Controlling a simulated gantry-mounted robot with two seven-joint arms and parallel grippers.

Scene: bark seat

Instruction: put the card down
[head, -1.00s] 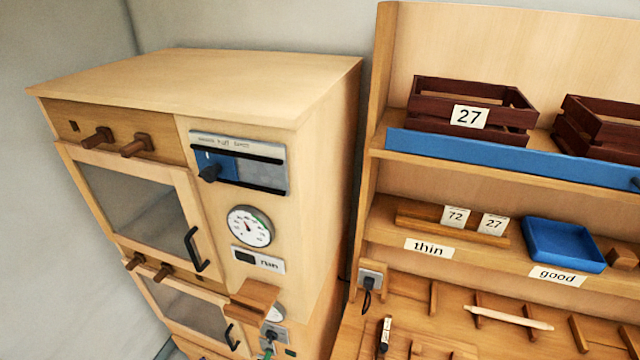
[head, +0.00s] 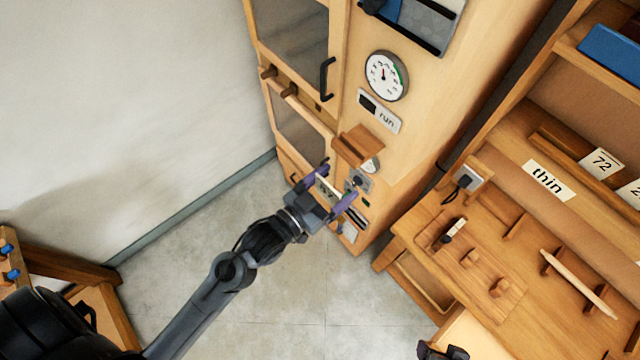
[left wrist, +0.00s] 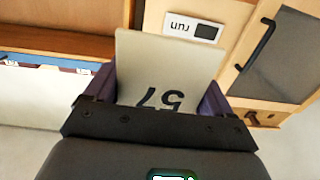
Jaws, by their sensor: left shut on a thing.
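My left gripper (head: 336,188) is in front of the lower part of the wooden cabinet, below a small wooden ledge (head: 358,147). Its purple fingers are shut on a pale card (left wrist: 168,72). In the left wrist view the card stands out beyond the fingers, with the number 57 upside down; its lower edge is hidden by the gripper. In the head view only a little of the card shows between the fingers.
The cabinet has a dial (head: 386,75), a "run" label (head: 379,111) and a door handle (head: 326,78). Open floor (head: 290,300) lies below the gripper.

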